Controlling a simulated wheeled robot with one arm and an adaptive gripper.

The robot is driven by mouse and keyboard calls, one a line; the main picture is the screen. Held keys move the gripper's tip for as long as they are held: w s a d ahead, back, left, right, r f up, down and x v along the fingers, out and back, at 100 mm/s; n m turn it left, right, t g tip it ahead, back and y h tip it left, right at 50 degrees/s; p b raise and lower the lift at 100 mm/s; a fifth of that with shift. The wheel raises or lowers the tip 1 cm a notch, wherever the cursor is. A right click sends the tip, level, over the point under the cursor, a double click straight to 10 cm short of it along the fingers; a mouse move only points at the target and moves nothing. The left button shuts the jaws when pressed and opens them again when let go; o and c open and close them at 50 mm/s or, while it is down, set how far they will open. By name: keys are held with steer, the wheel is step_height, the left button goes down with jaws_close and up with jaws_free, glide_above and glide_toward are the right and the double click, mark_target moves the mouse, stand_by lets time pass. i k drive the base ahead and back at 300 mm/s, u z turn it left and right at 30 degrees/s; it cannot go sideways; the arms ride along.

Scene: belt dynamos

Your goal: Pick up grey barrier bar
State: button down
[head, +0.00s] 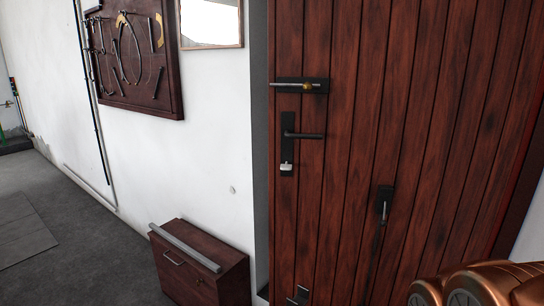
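A grey bar (185,248), long and straight, lies on top of a low reddish-brown wooden box (233,284) beside the door. It runs slantwise along the box's top, and its far end reaches slightly past the edge. Nothing holds it. My gripper is not in view; only copper-coloured rounded parts of my arm show in the bottom right corner, well to the right of the bar.
A dark red plank door (345,150) with a bolt (300,86), a black handle (303,135) and a small latch (384,204) fills the right. A dark tool board (130,55) and a framed panel (211,22) hang on the white wall. Grey floor (75,265) lies clear at left.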

mark_target(213, 266)
steer(key=u, duration=0.05)
steer(key=k, duration=0.65)
steer(key=u, duration=0.55)
steer(key=i, duration=0.7)
steer(key=u, duration=0.65)
steer(key=i, duration=1.3)
steer(key=z, duration=0.15)
steer(key=k, duration=0.45)
steer(key=u, duration=0.55)
steer(key=i, duration=1.65)
steer(key=z, duration=0.75)
steer(key=i, duration=0.6)
steer(key=z, duration=0.15)
